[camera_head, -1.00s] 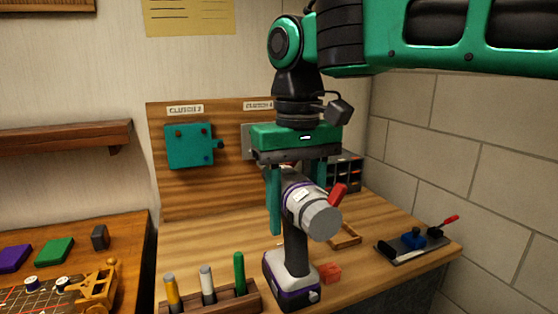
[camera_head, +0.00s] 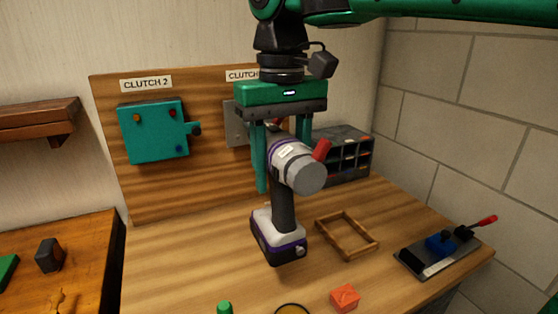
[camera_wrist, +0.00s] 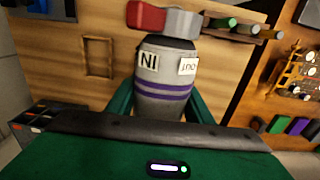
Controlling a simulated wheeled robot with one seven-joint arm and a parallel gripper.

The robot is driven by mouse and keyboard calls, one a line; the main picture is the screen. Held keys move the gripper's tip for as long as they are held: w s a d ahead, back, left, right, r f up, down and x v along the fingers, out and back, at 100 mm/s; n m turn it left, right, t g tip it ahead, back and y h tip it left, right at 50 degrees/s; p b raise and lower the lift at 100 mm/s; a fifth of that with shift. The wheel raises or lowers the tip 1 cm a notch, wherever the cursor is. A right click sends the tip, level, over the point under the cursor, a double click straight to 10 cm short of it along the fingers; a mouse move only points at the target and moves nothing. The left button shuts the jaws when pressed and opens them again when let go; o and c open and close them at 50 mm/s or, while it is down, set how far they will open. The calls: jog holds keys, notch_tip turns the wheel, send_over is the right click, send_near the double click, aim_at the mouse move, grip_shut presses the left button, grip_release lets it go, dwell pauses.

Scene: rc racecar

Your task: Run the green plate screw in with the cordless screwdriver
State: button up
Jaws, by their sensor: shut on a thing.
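The cordless screwdriver (camera_head: 283,208), grey and white with purple rings and a red lever, is held upright by its body between the green fingers of my gripper (camera_head: 282,160). It also shows in the wrist view (camera_wrist: 161,90). Its front end faces the backboard and its bit is hidden. Behind it, a grey plate (camera_head: 235,127) on the backboard is mostly covered by my gripper and the tool. A teal box (camera_head: 152,132) under the label "CLUTCH 2" is to the left. I cannot make out a green screw.
On the bench are a wooden frame (camera_head: 347,237), an orange-red block (camera_head: 345,298) and a grey fixture with a red handle (camera_head: 437,252). A dark bin rack (camera_head: 345,157) stands against the wall at the right.

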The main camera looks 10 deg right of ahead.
jog(key=shift+w+a, duration=0.35)
jog(key=shift+w, duration=0.9)
jog(key=shift+w+a, duration=0.3)
jog(key=shift+w, duration=0.9)
jog(key=shift+w+a, duration=0.35)
jog(key=shift+w, duration=0.9)
jog(key=shift+r, duration=0.15)
jog(key=shift+w+a, duration=0.2)
jog(key=shift+w, duration=0.35)
jog(key=shift+w+a, duration=0.15)
jog(key=shift+w, duration=0.4)
dwell(1.3)
jog(key=shift+s, duration=0.2)
jog(key=shift+s+d, duration=0.25)
jog(key=shift+s, duration=0.5)
jog(key=shift+s+d, duration=0.2)
jog(key=shift+s, duration=0.55)
jog(key=shift+s+d, duration=0.25)
jog(key=shift+s, duration=0.5)
